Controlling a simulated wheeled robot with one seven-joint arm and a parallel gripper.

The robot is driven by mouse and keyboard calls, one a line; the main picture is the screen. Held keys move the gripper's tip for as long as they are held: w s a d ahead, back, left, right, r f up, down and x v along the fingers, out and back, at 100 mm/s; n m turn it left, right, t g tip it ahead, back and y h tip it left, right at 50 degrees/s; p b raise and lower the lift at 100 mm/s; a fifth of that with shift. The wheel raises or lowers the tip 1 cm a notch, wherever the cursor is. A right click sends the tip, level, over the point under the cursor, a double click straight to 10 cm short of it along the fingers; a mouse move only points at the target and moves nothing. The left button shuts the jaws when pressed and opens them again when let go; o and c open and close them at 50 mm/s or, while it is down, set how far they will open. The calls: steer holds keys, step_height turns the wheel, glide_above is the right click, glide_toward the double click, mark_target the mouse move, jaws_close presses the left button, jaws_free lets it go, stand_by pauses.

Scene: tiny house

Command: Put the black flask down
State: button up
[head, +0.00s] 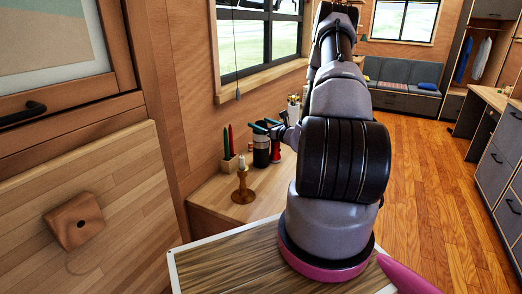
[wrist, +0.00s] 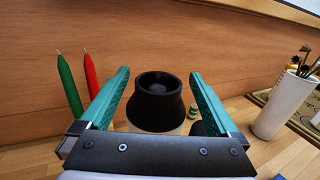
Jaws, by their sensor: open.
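The black flask (wrist: 155,112) stands upright between the fingers of my gripper (wrist: 159,74) in the wrist view. Its round dark top faces the camera, and a paler part shows below it. The teal fingers are open, one on each side, with a gap to the flask's top. In the head view my gripper (head: 268,127) is at the flask's (head: 261,153) upper end, above the wooden counter (head: 212,197). My arm hides part of that area.
Green and red candles (head: 228,142) stand left of the flask, near the wall. A wooden candle holder (head: 243,187) is nearer the front. A red object (head: 275,152) stands just right of the flask. A white cup with brushes (wrist: 286,104) is farther right. The counter's front has bare room.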

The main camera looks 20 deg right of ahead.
mark_target(258, 122)
steer(key=shift+x, duration=1.55)
steer(key=shift+s+a, duration=0.1)
jaws_close()
